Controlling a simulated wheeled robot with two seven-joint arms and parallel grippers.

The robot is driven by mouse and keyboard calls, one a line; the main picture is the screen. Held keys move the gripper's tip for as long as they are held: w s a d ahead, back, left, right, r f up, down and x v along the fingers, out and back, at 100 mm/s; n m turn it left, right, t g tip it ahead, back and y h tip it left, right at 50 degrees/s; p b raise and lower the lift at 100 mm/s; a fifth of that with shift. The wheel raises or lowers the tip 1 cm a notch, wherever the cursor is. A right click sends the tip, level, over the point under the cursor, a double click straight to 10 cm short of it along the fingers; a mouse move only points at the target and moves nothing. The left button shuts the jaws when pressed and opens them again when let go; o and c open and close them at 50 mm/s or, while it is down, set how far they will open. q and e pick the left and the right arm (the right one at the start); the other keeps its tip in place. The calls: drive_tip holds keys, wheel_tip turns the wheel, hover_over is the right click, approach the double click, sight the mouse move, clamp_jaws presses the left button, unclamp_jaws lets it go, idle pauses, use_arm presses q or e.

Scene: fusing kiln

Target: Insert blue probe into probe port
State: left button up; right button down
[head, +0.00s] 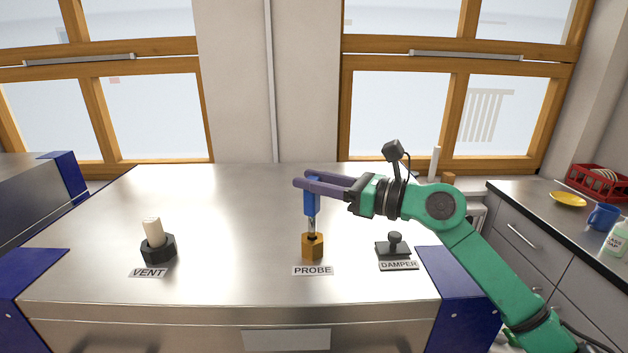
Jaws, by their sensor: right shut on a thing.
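The blue probe (311,204) has a blue handle and a metal shaft, and it stands upright. My right gripper (308,184) is shut on the top of its blue handle. The probe port (312,248) is a brass-coloured hex fitting on the kiln top, behind the PROBE label (312,271). The probe's shaft is directly above the port and its lower end meets the port's dark opening in the picture. I cannot tell how deep the tip is. My left gripper is not in view.
On the steel kiln top (220,220), a pale plug stands in the black VENT fitting (158,248) at left. The dark DAMPER knob (394,244) is right of the port, below my right arm. A counter (520,205) with a blue mug (603,217) and a yellow dish (568,199) stands at right.

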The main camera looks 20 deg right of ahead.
drive_tip(key=shift+f+b, duration=1.7)
drive_tip(key=shift+f, duration=0.15)
drive_tip(key=shift+c, duration=2.2)
unclamp_jaws()
drive_tip(key=shift+s, duration=0.1)
drive_tip(key=f+b+v, duration=0.1)
drive_tip(key=b+v, duration=0.5)
drive_tip(key=v, duration=0.1)
drive_tip(key=b, duration=0.4)
approach(318, 200)
drive_tip(key=v, duration=0.4)
drive_tip(key=shift+a+r, duration=0.15)
drive_tip(key=shift+r, duration=0.1)
drive_tip(key=shift+f, duration=0.1)
